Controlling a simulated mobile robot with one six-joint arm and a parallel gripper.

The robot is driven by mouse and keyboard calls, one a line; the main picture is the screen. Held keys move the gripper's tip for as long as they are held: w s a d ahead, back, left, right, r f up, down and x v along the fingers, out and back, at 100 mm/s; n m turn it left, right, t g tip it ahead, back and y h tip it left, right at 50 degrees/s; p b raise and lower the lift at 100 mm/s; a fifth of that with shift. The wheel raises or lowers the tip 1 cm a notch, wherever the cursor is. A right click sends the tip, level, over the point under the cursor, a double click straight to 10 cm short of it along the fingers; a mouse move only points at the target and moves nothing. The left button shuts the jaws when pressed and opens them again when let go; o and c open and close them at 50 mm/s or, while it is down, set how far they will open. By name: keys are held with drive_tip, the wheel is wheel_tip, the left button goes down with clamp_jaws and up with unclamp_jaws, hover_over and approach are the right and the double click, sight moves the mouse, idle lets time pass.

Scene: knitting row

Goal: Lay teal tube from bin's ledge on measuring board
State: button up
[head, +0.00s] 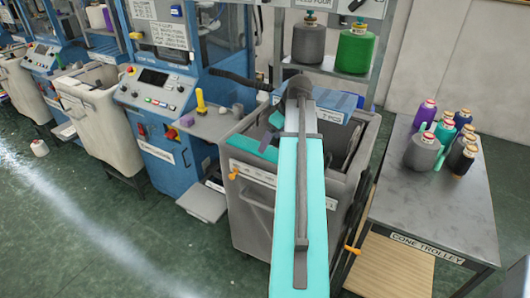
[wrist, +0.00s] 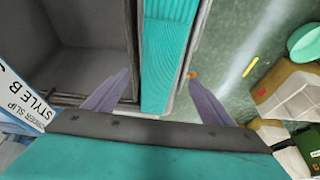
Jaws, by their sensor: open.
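The teal tube (wrist: 168,55) is a flat, ribbed knit strip. In the wrist view it lies lengthwise on the rim at the side of the grey bin. In the head view a teal piece (head: 248,148) shows along the bin's front ledge, partly hidden by my arm. My gripper (wrist: 160,82) is open and empty, with one purple finger on each side of the tube. In the head view my gripper (head: 271,130) is over the bin's front edge. Contact between fingers and tube cannot be told. I cannot make out a measuring board in either view.
The grey bin (head: 245,210) has an order slip board (head: 331,115) at its top, also in the wrist view (wrist: 22,105). A cone trolley (head: 440,215) with several yarn cones stands right. A blue machine (head: 160,110) stands left. Open floor (head: 90,220) lies at left.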

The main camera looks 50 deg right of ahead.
sight(267, 150)
drive_tip(key=shift+p+x, duration=0.9)
drive_tip(key=shift+x, duration=1.7)
drive_tip(key=shift+d, duration=0.1)
drive_tip(key=c, duration=1.1)
